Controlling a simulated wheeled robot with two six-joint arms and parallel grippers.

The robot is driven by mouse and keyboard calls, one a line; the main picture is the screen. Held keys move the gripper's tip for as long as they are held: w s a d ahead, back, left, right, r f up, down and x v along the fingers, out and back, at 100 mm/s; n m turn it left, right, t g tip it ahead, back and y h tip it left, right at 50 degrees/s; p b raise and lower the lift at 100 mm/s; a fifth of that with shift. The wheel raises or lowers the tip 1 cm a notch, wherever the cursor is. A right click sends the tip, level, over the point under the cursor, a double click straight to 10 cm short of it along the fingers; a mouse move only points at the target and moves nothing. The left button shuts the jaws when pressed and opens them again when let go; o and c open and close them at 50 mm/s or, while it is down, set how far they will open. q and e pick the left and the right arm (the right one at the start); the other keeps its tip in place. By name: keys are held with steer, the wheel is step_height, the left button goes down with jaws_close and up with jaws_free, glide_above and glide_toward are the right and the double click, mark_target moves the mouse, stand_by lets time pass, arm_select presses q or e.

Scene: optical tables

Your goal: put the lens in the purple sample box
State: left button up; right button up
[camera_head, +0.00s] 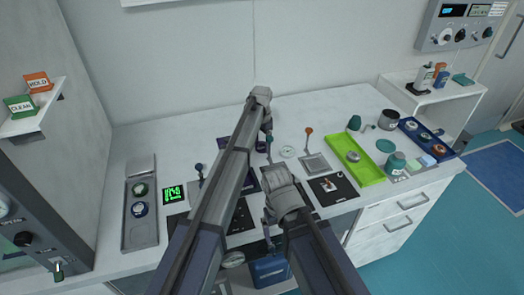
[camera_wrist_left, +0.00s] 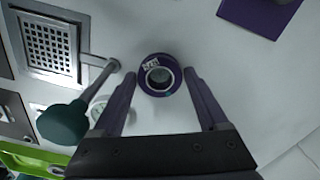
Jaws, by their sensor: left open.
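A round purple-rimmed piece with a dark glassy centre and a small white label, apparently the lens (camera_wrist_left: 160,75), stands on the white table. It also shows in the head view (camera_head: 261,146). My left gripper (camera_wrist_left: 158,84) is open above it, with one finger on each side and no visible grip. In the head view the left gripper (camera_head: 267,128) points down at the table's back middle. A flat purple piece, apparently the sample box (camera_head: 222,143), is mostly hidden behind my left arm; a purple corner (camera_wrist_left: 258,14) shows in the wrist view. My right gripper (camera_head: 268,215) hangs near the front edge, its jaws unclear.
A teal-knobbed lever (camera_wrist_left: 65,121) stands close to the left gripper, beside a grid plate (camera_wrist_left: 48,45). A green tray (camera_head: 366,171) and a blue tray (camera_head: 428,139) lie to the right. A grey tray (camera_head: 141,232) lies at left. The table's back strip is clear.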

mark_target(262, 145)
arm_select(q)
steer(key=shift+c, duration=0.2)
steer(key=c, duration=1.2)
steer(key=shift+o, duration=0.2)
steer(key=shift+r, duration=0.1)
steer(key=shift+r, duration=0.15)
step_height(262, 145, up, 18)
steer(key=p, duration=1.8)
